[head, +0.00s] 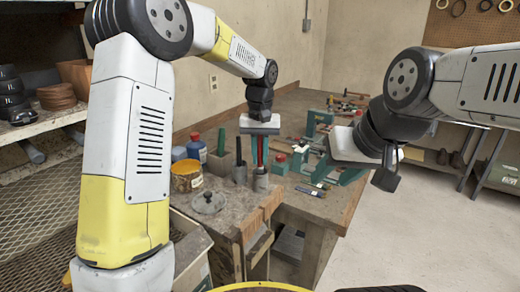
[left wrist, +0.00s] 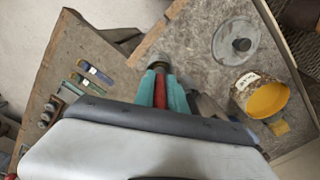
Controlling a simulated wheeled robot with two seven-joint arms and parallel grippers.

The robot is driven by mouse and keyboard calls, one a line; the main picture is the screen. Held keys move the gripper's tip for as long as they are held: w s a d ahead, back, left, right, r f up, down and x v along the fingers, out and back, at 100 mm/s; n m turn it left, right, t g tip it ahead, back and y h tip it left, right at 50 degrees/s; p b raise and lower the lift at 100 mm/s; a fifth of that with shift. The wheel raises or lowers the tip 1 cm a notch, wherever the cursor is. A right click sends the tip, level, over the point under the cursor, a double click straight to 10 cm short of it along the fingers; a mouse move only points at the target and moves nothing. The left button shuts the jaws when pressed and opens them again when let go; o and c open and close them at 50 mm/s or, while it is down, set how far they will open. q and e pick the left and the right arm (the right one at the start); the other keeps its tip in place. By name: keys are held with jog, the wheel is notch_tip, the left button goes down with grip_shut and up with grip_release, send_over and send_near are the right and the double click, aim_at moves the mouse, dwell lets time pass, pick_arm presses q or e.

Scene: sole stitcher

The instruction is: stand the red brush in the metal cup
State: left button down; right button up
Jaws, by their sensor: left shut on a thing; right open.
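The red brush (head: 260,150) is upright between the teal fingers of my left gripper (head: 260,160), which is shut on it. The metal cup (head: 261,182) stands on the bench directly below the brush. The brush's lower end is at the cup's mouth; I cannot tell whether it is inside. In the left wrist view the brush (left wrist: 160,92) shows between the fingers (left wrist: 160,88), and the cup (left wrist: 157,59) is just beyond its tip, partly hidden.
A yellow paint can (head: 186,177) and a round grey lid (head: 208,202) are left of the cup. Screwdriver-like tools (head: 312,191) lie to the right. The bench's front edge is close to the cup.

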pick_arm(q)
jog(key=shift+f, duration=0.3)
jog(key=c, duration=1.3)
grip_release()
notch_tip(320, 180, up, 8)
jog(key=shift+f, duration=0.1)
